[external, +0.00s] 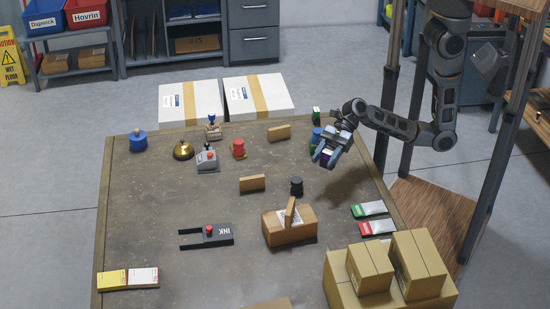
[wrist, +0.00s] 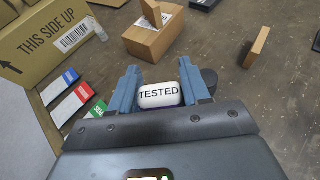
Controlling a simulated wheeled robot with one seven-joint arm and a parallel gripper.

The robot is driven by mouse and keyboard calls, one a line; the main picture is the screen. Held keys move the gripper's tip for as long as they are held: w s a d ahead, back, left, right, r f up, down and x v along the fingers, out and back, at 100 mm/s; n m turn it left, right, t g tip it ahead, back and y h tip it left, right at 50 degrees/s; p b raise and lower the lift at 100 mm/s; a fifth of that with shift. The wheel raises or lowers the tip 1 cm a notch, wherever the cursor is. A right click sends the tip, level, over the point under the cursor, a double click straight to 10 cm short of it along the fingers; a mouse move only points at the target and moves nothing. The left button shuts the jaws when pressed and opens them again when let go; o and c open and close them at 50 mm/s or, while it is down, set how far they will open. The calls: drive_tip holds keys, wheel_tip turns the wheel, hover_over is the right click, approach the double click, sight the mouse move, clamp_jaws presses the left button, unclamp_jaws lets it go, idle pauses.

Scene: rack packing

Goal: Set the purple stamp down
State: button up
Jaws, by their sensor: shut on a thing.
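My gripper (external: 322,157) is above the right part of the table (external: 190,270), shut on the purple stamp (external: 326,155). In the wrist view the stamp (wrist: 160,95) sits between the two blue fingers of my gripper (wrist: 160,88). It shows a white face reading "TESTED" with a thin purple edge below. The stamp is off the table. Its underside is hidden. A dark round object (wrist: 209,78) shows just beyond the right finger; a small black stamp (external: 296,186) stands on the table below my gripper in the external view.
A cardboard box (external: 290,228) with a wooden block on top stands near the middle right. Large cartons (external: 372,290) fill the front right corner. Green and red cards (external: 370,209) lie at the right edge. A bell (external: 183,150), several other stamps and an ink tray (external: 218,235) stand left.

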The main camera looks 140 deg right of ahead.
drive_tip(key=w+a+f, duration=0.4)
drive_tip(key=w+a, duration=0.1)
drive_tip(key=shift+w+a+f, duration=0.25)
drive_tip(key=shift+a+f, duration=0.1)
drive_tip(key=shift+f, duration=0.05)
drive_tip(key=shift+f+b, duration=0.45)
drive_tip(key=shift+f, duration=1.6)
drive_tip(key=shift+f, duration=0.1)
drive_tip(key=o, duration=1.1)
drive_tip(key=shift+c, duration=0.2)
drive_tip(key=v, duration=1.2)
drive_tip(key=shift+r, duration=0.2)
